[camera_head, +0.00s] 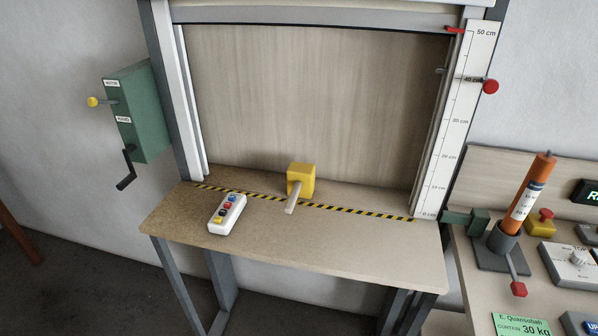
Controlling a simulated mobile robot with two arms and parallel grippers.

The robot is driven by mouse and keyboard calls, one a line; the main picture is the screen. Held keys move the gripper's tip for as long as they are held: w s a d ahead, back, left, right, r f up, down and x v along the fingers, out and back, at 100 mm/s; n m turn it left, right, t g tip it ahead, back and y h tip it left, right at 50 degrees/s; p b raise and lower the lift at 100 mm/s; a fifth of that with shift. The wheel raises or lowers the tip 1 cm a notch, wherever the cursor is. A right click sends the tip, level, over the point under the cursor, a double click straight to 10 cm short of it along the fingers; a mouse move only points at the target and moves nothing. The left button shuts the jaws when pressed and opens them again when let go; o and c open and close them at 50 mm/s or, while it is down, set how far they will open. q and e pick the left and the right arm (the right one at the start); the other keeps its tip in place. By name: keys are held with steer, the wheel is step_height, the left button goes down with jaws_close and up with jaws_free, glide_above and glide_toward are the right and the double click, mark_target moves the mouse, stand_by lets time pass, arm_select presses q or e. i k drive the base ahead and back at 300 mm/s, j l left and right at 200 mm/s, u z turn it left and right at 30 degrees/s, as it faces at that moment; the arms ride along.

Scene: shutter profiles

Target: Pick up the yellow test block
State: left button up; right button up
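The yellow test block (301,178) sits on the wooden table (330,248), on the black-and-yellow striped line under the raised shutter frame. A pale rod-like handle (293,198) sticks out from its front toward me. Nothing touches the block apart from the table and its handle. Neither of my grippers shows in the head view.
A white control box with coloured buttons (227,213) lies left of the block. A green crank box (138,112) is on the left wall. A scale (466,120) with a red knob (490,87) stands right. A side bench holds an orange cylinder (531,190). The table's front right is clear.

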mark_target(300, 177)
steer(key=i+j+z, duration=0.1)
steer(key=j+z, duration=0.3)
steer(key=i+j+z, duration=0.1)
steer(key=j+z, duration=1)
